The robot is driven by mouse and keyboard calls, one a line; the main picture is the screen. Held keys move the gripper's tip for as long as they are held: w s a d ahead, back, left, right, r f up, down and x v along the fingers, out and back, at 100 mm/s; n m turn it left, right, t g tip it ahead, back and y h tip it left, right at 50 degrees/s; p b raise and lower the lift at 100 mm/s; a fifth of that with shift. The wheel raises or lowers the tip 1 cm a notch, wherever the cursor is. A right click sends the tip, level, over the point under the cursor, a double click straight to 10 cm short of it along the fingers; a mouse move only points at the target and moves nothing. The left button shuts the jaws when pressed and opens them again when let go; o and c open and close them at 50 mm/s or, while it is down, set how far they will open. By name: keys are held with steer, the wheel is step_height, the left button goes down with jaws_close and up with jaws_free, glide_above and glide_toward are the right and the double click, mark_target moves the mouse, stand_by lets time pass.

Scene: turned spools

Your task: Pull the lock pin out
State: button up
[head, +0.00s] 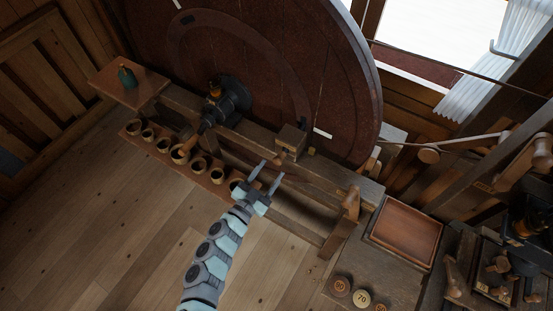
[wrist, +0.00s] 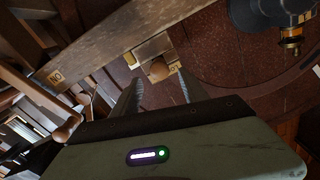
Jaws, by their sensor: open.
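What looks like the lock pin shows in the wrist view as a round wooden knob (wrist: 158,70) on the front of a wooden block (wrist: 152,46). In the head view the block (head: 291,138) sits on the bench beam before the large wheel, with the small knob (head: 281,156) low on its near side. My gripper (head: 271,169) is open and empty, just short of the knob. In the wrist view my gripper's fingers (wrist: 158,82) stand either side of the knob's line, apart from it. The pin's shaft is hidden.
The large brown wheel (head: 340,85) stands behind the beam (head: 185,101). A row of turned cups stands on a low shelf at left. A reddish wooden tray (head: 407,232) and several numbered discs (head: 361,298) lie at right. Small yellow tags flank the block in the wrist view.

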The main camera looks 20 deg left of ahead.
mark_target(276, 163)
steer(key=shift+w+d+p, duration=0.15)
steer(key=shift+w, duration=1)
steer(key=shift+w+d+p, duration=0.1)
steer(key=shift+w+p, duration=0.05)
steer(key=shift+w, duration=1)
steer(key=shift+c, duration=0.4)
jaws_close()
